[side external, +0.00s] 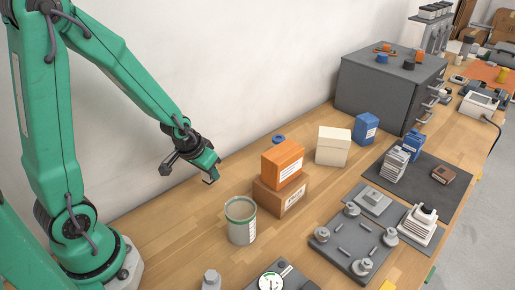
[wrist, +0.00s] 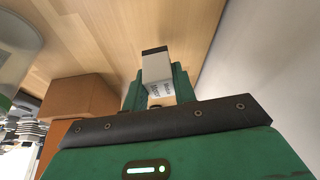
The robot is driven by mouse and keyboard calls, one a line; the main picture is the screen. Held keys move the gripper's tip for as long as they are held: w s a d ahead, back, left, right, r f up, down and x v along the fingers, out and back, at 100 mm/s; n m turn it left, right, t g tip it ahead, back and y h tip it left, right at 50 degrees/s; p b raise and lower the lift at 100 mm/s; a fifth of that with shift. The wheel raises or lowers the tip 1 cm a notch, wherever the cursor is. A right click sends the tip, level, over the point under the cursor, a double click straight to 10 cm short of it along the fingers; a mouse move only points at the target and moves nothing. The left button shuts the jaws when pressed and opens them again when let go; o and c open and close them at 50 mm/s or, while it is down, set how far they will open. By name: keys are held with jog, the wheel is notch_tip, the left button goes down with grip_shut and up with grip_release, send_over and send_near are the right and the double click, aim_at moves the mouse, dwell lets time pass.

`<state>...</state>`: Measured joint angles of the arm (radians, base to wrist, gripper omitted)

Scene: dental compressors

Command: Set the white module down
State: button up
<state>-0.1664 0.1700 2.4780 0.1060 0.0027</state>
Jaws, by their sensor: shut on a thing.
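The white module (wrist: 157,70) is a small white block with dark printed text and a dark end, seen in the wrist view. My gripper (wrist: 160,85) is shut on it, with a green finger on each side. In the side external view my gripper (side external: 209,176) hangs above the wooden table near the wall, left of an orange box. Only a small pale and dark part of the module (side external: 209,181) shows at the fingertips there. The module appears clear of the table; the exact height is hard to tell.
A can (side external: 241,222), an orange box (side external: 283,162) on a brown box (side external: 281,196), and a cream box (side external: 333,146) stand to the right of my gripper. A grey plate with fittings (side external: 345,252) lies in front. The table (side external: 165,225) left of the can is bare.

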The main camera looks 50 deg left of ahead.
aim_at(209, 179)
jog(key=shift+f, duration=1.75)
jog(key=shift+f, duration=0.15)
jog(key=o, duration=1)
jog(key=shift+r, duration=0.25)
jog(key=shift+v, duration=1.45)
jog(key=v, duration=0.9)
